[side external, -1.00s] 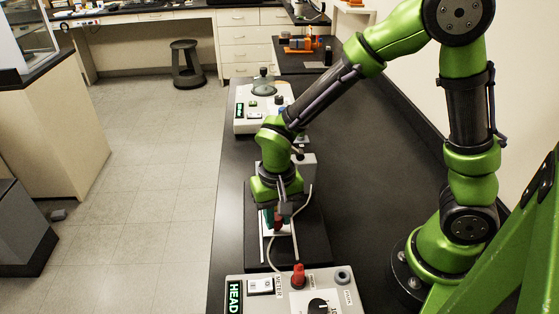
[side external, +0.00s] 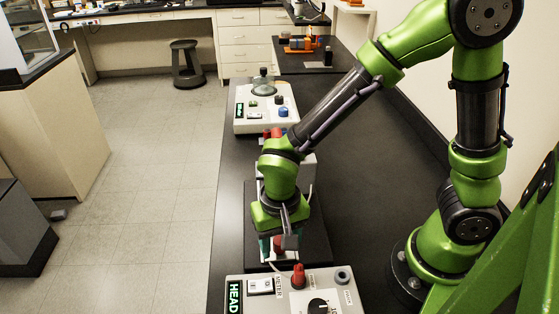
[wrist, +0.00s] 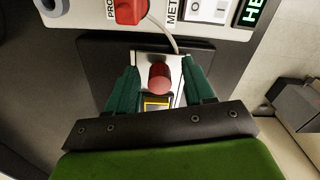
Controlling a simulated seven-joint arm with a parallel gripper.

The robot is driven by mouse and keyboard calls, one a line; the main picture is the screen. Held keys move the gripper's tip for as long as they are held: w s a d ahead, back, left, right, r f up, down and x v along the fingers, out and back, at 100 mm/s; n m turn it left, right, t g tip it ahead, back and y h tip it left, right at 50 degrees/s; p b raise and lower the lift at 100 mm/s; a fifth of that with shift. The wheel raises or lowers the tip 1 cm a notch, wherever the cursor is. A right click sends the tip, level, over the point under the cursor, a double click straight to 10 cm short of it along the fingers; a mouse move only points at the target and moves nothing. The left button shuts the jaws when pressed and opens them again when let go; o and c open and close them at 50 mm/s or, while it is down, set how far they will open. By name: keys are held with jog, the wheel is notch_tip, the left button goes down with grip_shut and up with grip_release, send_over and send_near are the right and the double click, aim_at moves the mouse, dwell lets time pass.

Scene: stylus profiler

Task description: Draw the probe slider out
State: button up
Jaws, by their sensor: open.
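The probe slider carries a round red knob (wrist: 159,78) on a pale metal carriage, with a yellow-framed window (wrist: 157,103) beside it in the wrist view. My gripper (wrist: 159,68) is open, its two green fingers standing on either side of the knob with visible gaps. In the side external view my gripper (side external: 274,248) is low over the near end of the dark base plate, and the red knob (side external: 279,243) shows partly between the fingers. The wrist covers most of the slider's rails there.
A control box (side external: 248,279) with a red knob (side external: 298,276), a dial and a lit display stands just in front of the slider's near end. A cable (wrist: 166,36) runs from the slider towards it. Another instrument (side external: 262,112) stands behind. The bench to the right is clear.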

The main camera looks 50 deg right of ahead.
jog(key=shift+r, duration=0.1)
notch_tip(320, 180, up, 17)
dwell(0.4)
jog(key=shift+f, duration=0.2)
jog(key=s+d+r+n+t+y, duration=0.2)
jog(key=d+t, duration=0.5)
jog(key=d, duration=0.6)
jog(key=shift+s+r, duration=0.2)
jog(key=shift+s, duration=0.05)
